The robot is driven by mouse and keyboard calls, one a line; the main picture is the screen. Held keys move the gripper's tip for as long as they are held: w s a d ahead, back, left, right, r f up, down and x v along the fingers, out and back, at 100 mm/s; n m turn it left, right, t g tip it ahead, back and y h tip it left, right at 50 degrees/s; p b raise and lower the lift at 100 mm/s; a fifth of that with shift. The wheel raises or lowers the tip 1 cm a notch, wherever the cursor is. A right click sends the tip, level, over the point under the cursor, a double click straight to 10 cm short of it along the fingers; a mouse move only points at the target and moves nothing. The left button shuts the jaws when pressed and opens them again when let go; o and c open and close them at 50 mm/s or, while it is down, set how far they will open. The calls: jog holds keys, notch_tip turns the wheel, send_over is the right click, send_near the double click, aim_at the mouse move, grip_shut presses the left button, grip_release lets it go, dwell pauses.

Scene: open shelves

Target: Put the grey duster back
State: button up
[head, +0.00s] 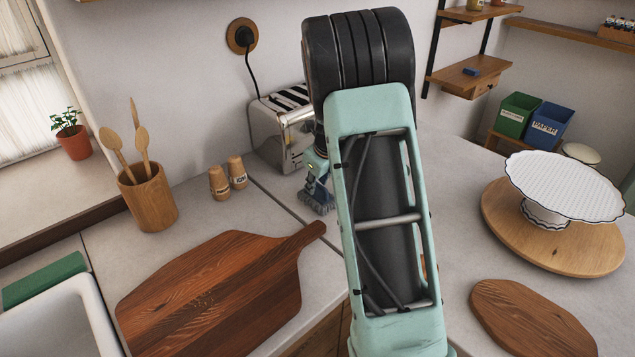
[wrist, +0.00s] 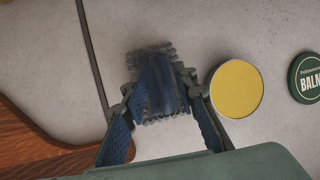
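The grey duster (wrist: 152,52) shows in the wrist view as a fuzzy grey head with a blue middle. It sits between the fingertips of my gripper (wrist: 158,92), which press on it from both sides. In the head view the duster (head: 316,203) hangs bristles down at my gripper (head: 318,172), just in front of the toaster. My arm covers part of the gripper there. I cannot tell whether the bristles touch the worktop.
In the wrist view a yellow-topped tin (wrist: 236,89) lies close right of the duster, with a green balm tin (wrist: 307,78) beyond. A toaster (head: 282,128), shakers (head: 229,177) and a cutting board (head: 220,285) stand around. Wall shelves (head: 470,76) are at back right.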

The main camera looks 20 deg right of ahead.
jog(key=shift+r, duration=0.1)
jog(key=v, duration=1.2)
